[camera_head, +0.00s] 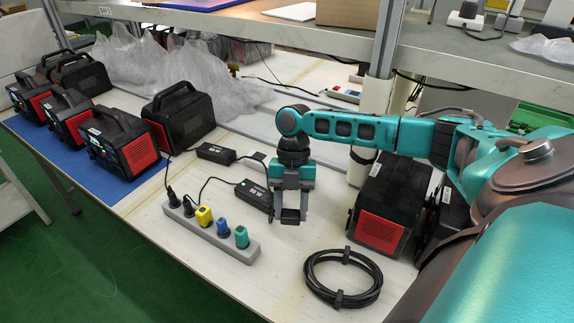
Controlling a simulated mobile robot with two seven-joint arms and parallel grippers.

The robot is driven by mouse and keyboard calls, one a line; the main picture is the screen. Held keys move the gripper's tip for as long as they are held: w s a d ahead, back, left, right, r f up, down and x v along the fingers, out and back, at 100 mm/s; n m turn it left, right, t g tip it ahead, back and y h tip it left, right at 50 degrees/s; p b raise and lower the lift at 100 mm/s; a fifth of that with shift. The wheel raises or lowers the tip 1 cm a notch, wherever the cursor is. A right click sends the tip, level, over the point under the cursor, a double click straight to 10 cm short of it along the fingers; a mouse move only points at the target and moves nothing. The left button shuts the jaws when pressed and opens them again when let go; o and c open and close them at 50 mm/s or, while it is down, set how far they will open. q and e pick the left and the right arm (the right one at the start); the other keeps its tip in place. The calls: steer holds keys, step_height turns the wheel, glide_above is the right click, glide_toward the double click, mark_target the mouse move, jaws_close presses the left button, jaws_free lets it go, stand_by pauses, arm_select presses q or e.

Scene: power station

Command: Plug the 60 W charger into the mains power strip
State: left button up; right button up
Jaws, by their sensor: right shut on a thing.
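The grey power strip (226,244) lies on the white bench. From left to right it carries two black plugs, a yellow (204,216), a blue (222,227) and a green plug (241,237). A black charger with a white label (253,195) lies behind the strip; I cannot read its wattage surely. Another black charger (216,153) lies farther back. My right gripper (290,217) points down, right of the labelled charger and apart from the strip. It is shut on a small dark thing, largely hidden by the fingers, so I cannot tell what. My left gripper is not in view.
A coiled black cable (343,296) lies at the front right. A black and red power unit (385,215) stands right of my gripper; several more stand on the blue mat (97,191) at left. Crumpled clear plastic (150,70) lies behind. A shelf (300,36) overhangs the back.

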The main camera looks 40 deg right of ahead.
steer(key=shift+f+b, duration=0.5)
steer(key=shift+f, duration=0.05)
step_height(320, 180, down, 4)
steer(key=b, duration=0.4)
steer(key=shift+f, duration=0.7)
steer(key=o, duration=1)
steer(key=shift+o, duration=0.3)
steer(key=v, duration=1.3)
steer(key=shift+p, duration=0.35)
